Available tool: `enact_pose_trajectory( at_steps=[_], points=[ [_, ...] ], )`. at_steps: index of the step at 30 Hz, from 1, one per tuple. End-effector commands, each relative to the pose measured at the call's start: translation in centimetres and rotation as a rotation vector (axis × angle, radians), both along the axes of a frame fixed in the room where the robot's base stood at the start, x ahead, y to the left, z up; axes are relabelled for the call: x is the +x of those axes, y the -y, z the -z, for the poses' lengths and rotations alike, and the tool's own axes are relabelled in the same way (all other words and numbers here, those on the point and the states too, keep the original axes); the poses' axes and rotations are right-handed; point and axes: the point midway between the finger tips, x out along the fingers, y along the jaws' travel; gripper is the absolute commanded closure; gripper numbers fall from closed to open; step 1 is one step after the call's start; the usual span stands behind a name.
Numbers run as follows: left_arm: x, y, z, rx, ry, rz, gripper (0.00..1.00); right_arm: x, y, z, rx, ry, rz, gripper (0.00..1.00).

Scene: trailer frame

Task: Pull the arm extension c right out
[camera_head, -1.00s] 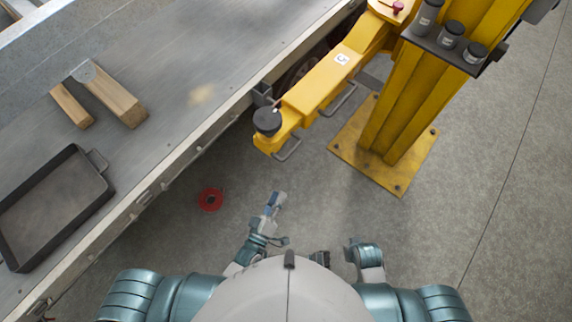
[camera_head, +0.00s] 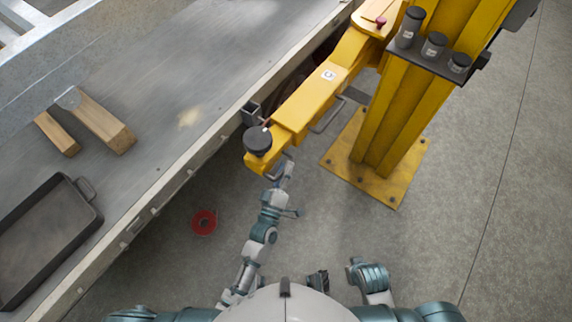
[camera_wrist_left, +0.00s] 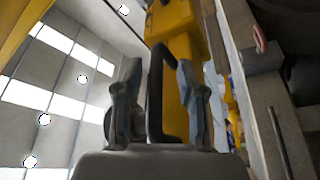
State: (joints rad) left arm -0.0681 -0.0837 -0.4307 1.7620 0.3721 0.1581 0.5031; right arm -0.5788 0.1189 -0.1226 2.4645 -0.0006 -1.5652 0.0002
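The yellow arm extension (camera_head: 300,108) reaches from the yellow post toward the trailer edge. It has a black round pad (camera_head: 257,141) at its near end. A dark bent handle at that end is mostly hidden by my gripper in the head view. My left gripper (camera_head: 284,170) is at this end. In the left wrist view, the dark handle (camera_wrist_left: 154,85) stands between the two spread fingers of my left gripper (camera_wrist_left: 158,80), with a visible gap to the right finger. My right gripper (camera_head: 318,279) is low beside my body, small and dark; its finger state is unclear.
The grey trailer bed (camera_head: 165,85) lies to the left, with wooden blocks (camera_head: 104,122) and a black tray (camera_head: 75,232) on it. A yellow post (camera_head: 395,115) on a base plate (camera_head: 410,165) stands right. Floor at right is clear.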

Motion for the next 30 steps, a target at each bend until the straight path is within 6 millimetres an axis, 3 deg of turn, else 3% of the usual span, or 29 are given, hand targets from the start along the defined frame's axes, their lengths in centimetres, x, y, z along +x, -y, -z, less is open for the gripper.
enact_pose_trajectory(
  at_steps=[4, 13, 18, 30],
  points=[
    [1.08, 0.39, -0.24, 0.0, 0.0, 0.0, 0.61, 0.01, 0.0, -0.41, 0.001, 0.007, 0.0, 1.0],
    [1.31, 0.42, -0.32, 0.0, 0.0, 0.0, 0.61, 0.02, 0.09, -0.44, -0.001, 0.007, 0.0, 1.0],
    [1.3, 0.33, -0.31, -0.001, 0.0, 0.0, 1.0, 0.05, 0.12, -0.4, -0.001, 0.007, -0.001, 1.0],
    [0.9, 0.08, -0.29, 0.003, -0.002, -0.001, 1.0, 0.14, 0.11, -0.58, -0.002, 0.009, -0.001, 1.0]
  ],
)
